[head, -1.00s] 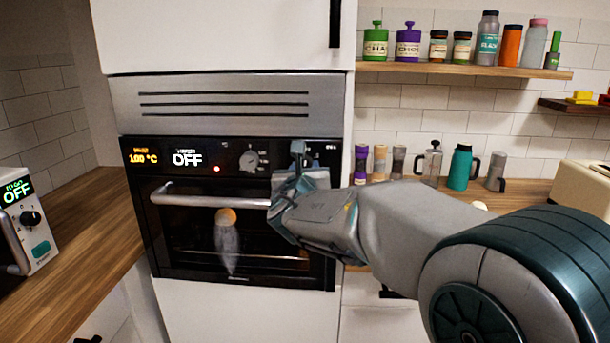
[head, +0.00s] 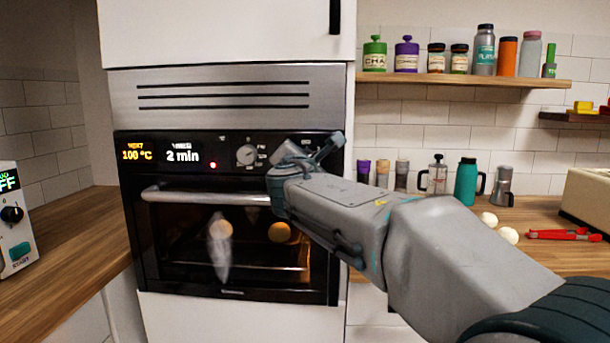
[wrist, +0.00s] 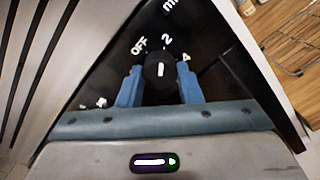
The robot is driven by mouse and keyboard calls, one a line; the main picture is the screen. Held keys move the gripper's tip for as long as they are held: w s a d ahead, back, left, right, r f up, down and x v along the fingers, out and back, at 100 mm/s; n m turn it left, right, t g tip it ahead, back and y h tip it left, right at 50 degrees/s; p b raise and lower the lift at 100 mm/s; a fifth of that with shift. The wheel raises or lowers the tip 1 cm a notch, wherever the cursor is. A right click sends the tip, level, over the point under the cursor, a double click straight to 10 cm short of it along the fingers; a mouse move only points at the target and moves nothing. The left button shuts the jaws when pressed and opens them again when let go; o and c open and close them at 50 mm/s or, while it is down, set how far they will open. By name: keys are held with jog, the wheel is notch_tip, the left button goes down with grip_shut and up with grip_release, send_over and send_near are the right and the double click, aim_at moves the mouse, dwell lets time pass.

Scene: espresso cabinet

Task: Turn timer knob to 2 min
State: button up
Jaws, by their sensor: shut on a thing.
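The oven's control panel (head: 222,140) carries a timer display (head: 183,156) that reads "2 min". The black timer knob (wrist: 160,66) shows in the wrist view, with a white pointer line lying roughly toward the "2" mark, between "OFF" and "4". My gripper (wrist: 159,82) has one blue finger on each side of the knob and is shut on it. In the head view my gripper (head: 322,150) is at the right end of the panel and hides the knob.
A second knob (head: 246,155) sits left of my gripper on the panel. The oven door handle (head: 205,196) runs just below. Jars, a teal flask (head: 466,181) and red tongs (head: 565,235) lie or stand on the right counter.

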jog(key=shift+f+m+b, duration=0.1)
jog(key=shift+m+b, duration=0.35)
jog(key=shift+m, duration=0.15)
jog(key=o, duration=1)
jog(key=shift+s, duration=0.1)
jog(key=s, duration=1.3)
jog(key=shift+s+a+b, duration=0.3)
jog(key=shift+s, duration=0.05)
